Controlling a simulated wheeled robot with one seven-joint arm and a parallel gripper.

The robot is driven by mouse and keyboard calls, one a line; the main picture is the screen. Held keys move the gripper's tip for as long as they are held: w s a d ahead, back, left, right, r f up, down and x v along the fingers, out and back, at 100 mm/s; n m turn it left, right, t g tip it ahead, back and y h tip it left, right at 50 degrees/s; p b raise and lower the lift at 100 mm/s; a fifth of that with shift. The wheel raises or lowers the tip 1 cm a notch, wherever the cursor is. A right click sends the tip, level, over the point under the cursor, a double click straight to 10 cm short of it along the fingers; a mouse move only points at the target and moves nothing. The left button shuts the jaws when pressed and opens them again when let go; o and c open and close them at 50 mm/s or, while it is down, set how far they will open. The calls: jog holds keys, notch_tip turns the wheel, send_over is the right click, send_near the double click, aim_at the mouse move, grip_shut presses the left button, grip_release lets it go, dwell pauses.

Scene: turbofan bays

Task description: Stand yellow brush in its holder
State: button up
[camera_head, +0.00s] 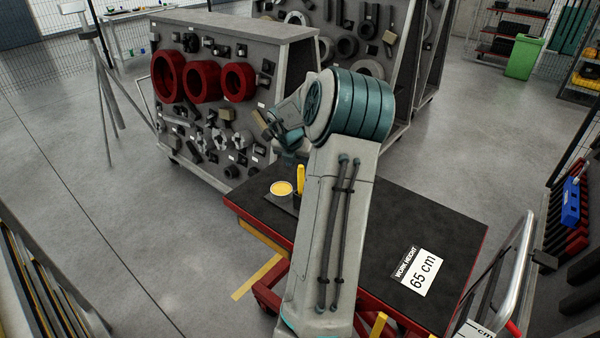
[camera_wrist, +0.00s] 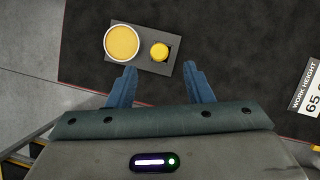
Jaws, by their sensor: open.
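The yellow brush (camera_head: 300,180) stands upright near the table's back left corner, partly beside my arm. From above it shows as a yellow round end (camera_wrist: 159,51) over a dark square holder (camera_wrist: 173,44) on a grey plate (camera_wrist: 153,68). The brush appears to be standing in the holder; its lower end is hidden. My gripper (camera_wrist: 161,82) is open and empty, its two blue fingers apart. In the wrist view the brush lies just beyond the fingertips, between their lines. In the head view my gripper is above the table's back left, largely hidden by my wrist.
A white cup with yellow contents (camera_head: 281,188) stands left of the brush on the same plate. A grey parts rack (camera_head: 240,40) with red rings stands behind.

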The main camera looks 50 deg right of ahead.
jog(key=v, duration=0.5)
jog(key=shift+a+r, duration=0.15)
jog(key=shift+r, duration=0.25)
